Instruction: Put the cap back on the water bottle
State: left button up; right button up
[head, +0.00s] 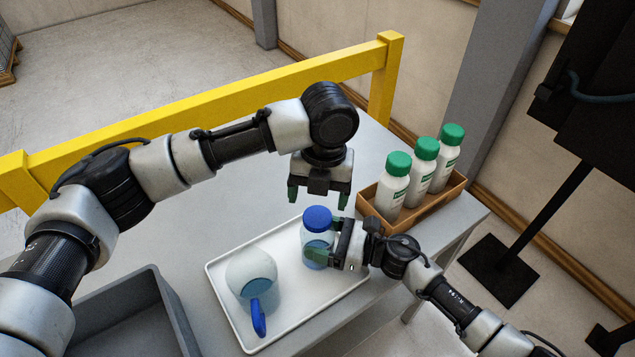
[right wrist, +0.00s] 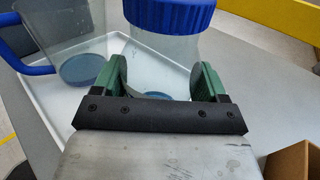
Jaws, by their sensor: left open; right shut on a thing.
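The clear water bottle (head: 316,245) stands upright on the white tray, and it also shows in the right wrist view (right wrist: 158,52). The blue cap (head: 318,218) sits on the bottle's top; it also shows in the right wrist view (right wrist: 170,14). I cannot tell how tightly it is seated. My right gripper (head: 320,254) is shut around the bottle's body from the right, with its green fingers on either side in the right wrist view (right wrist: 158,80). My left gripper (head: 319,196) is open and empty, pointing down just above and behind the cap, apart from it.
A clear pitcher with a blue handle (head: 258,315) stands on the white tray (head: 305,325), left of the bottle. A brown box (head: 413,215) with several green-capped white bottles stands at the right. A grey bin (head: 125,310) is at the front left. A yellow rail (head: 235,95) runs behind the table.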

pick_arm(q)
jog(key=n, duration=0.6)
jog(key=shift+r, duration=0.2)
jog(key=n, duration=0.4)
jog(key=shift+r, duration=0.15)
jog(key=n, duration=0.4)
jog(key=shift+r, duration=0.1)
jog(key=n, duration=0.6)
jog(key=shift+r, duration=0.2)
jog(key=n, duration=0.4)
jog(key=shift+r+n+h, duration=0.15)
jog(key=shift+n+h, duration=0.15)
jog(key=n, duration=0.6)
jog(key=shift+a+r, duration=0.1)
jog(key=shift+r, duration=0.05)
jog(key=n, duration=0.3)
jog(key=shift+r+n, duration=0.15)
jog(key=shift+n, duration=0.25)
jog(key=n, duration=0.5)
jog(key=shift+r+t, duration=0.15)
jog(key=shift+t, duration=0.15)
